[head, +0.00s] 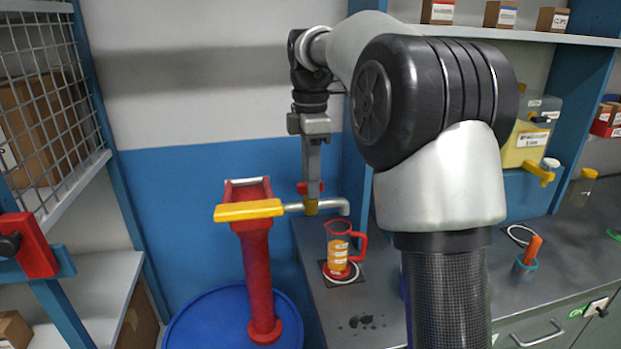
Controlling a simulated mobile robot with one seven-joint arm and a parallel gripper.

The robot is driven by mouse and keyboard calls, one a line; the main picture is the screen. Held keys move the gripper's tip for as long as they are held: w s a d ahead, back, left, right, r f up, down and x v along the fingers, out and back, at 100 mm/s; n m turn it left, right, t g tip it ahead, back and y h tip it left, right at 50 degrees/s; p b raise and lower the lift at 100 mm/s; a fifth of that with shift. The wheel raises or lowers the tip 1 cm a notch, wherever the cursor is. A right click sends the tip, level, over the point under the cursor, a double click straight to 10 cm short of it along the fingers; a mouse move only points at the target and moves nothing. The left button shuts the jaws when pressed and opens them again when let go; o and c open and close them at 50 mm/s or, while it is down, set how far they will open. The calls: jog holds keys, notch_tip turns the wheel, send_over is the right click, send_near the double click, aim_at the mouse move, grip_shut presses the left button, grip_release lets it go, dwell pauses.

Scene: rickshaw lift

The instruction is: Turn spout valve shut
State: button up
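A red hand pump (258,275) with a yellow handle (248,211) stands upright on a blue drum (205,325). Its grey spout (336,204) runs right and bends down above a clear jug (338,253). The jug has a red rim and handle and holds orange liquid. A small yellow valve body (311,207) sits on the spout, with a red part (303,188) just above it. My gripper (312,194) points down right at this valve. Its fingers overlap the red part, and I cannot tell whether they are closed on it.
The jug stands on a small dark pad on the grey counter (375,303), near dark spots. A yellow container (530,140) with a tap and a blue cup (523,268) are at the right. A wire-mesh shelf (45,110) stands left. My arm hides part of the counter.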

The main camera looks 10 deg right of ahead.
grip_shut()
jog(key=shift+r+m+p, duration=0.1)
jog(key=shift+m+p, duration=0.3)
jog(key=shift+p, duration=0.05)
jog(key=shift+r+m+p, duration=0.1)
jog(key=shift+m+p, duration=0.8)
jog(key=shift+p, duration=0.1)
jog(key=m+p, duration=0.3)
jog(key=shift+m, duration=0.4)
jog(key=m+p, duration=0.3)
jog(key=m, duration=0.2)
jog(key=m+p, duration=0.2)
jog(key=m, duration=0.4)
jog(key=shift+f+m, duration=0.2)
jog(key=shift+m, duration=0.2)
